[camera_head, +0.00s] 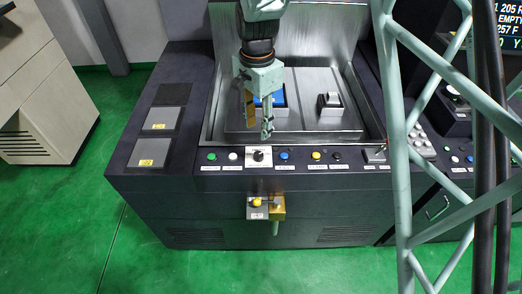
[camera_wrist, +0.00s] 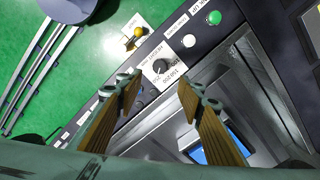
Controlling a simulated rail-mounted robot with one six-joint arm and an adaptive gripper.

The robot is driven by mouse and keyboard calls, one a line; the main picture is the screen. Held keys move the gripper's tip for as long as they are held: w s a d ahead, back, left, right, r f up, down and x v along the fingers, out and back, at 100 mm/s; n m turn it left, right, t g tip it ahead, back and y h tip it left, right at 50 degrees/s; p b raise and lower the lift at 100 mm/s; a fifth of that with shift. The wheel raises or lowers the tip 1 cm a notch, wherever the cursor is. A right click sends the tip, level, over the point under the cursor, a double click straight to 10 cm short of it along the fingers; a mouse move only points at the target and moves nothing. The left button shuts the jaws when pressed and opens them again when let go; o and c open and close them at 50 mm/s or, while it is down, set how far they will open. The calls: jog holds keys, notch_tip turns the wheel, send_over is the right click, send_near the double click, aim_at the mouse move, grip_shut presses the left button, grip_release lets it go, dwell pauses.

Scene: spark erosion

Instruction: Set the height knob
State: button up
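The height knob (camera_head: 258,155) is a black round knob on a white plate with small marks, on the front control strip of the dark machine. In the wrist view the knob (camera_wrist: 161,67) shows between and beyond my two fingertips, with printed numbers around it. My gripper (camera_head: 267,132) points down above the strip, close to the knob and slightly right of it. In the wrist view my gripper (camera_wrist: 160,90) is open, with a clear gap between the fingers and nothing held. The fingers appear apart from the knob. The exact knob setting is too small to read.
A green button (camera_head: 211,156) and a white button (camera_head: 233,155) sit left of the knob; a blue button (camera_head: 284,156) and a yellow button (camera_head: 316,155) sit right. A yellow-handled valve (camera_head: 257,203) juts out below. The machine's recessed tray (camera_head: 300,133) lies behind the strip.

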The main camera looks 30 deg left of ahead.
aim_at(259, 154)
jog(key=shift+f, duration=0.15)
dwell(0.3)
jog(key=shift+f, duration=6.7)
jog(key=shift+c, duration=0.4)
jog(key=c, duration=0.8)
